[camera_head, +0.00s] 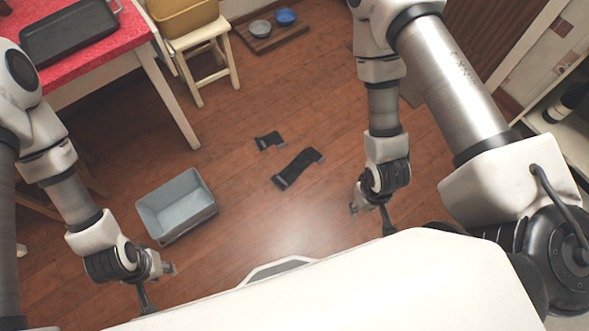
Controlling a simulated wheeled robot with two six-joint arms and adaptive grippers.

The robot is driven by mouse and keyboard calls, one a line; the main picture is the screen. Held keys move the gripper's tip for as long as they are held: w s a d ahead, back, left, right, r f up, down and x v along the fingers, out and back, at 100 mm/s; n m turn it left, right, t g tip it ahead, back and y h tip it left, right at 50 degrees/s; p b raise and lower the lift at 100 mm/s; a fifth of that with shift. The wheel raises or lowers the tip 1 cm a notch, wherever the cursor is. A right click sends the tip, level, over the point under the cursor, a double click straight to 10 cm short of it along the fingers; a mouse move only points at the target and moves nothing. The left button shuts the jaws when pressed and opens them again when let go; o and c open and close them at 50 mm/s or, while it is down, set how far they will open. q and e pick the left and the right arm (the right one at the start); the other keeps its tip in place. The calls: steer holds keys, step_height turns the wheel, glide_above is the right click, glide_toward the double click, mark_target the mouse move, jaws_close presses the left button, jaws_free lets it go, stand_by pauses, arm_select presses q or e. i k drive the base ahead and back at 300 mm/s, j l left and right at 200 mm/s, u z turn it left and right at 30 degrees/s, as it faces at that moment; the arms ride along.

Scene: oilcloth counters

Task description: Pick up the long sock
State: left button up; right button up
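The long sock (298,168) is dark, almost black, with a grey band at its lower left end. It lies flat on the wooden floor near the middle of the view. A shorter dark sock (269,140) lies just above and to the left of it. My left gripper (157,284) is at the lower left, below the grey bin and well away from both socks. Its fingers are apart and nothing shows between them. My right gripper (371,215) is to the lower right of the long sock, apart from it. Its fingers are spread and look empty.
An open grey bin (206,214) stands on the floor left of the socks. A table with a red cloth (103,36) holds a dark pan (70,34). A stool (208,37) bears a yellow container (184,15). A wooden tray (255,44) holds two bowls. Floor around the socks is clear.

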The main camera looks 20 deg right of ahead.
mark_target(286, 178)
steer(key=i+l+u, duration=0.1)
steer(key=l, duration=0.2)
steer(key=i+l+u, duration=0.1)
steer(key=l, duration=0.25)
steer(key=i+l+u, duration=0.1)
steer(key=i+l, duration=0.15)
steer(key=i+l+u, duration=0.1)
steer(key=l, duration=0.35)
steer(key=i+l+u, duration=0.15)
steer(key=l, duration=0.25)
steer(key=i+l+u, duration=0.1)
steer(key=l, duration=0.25)
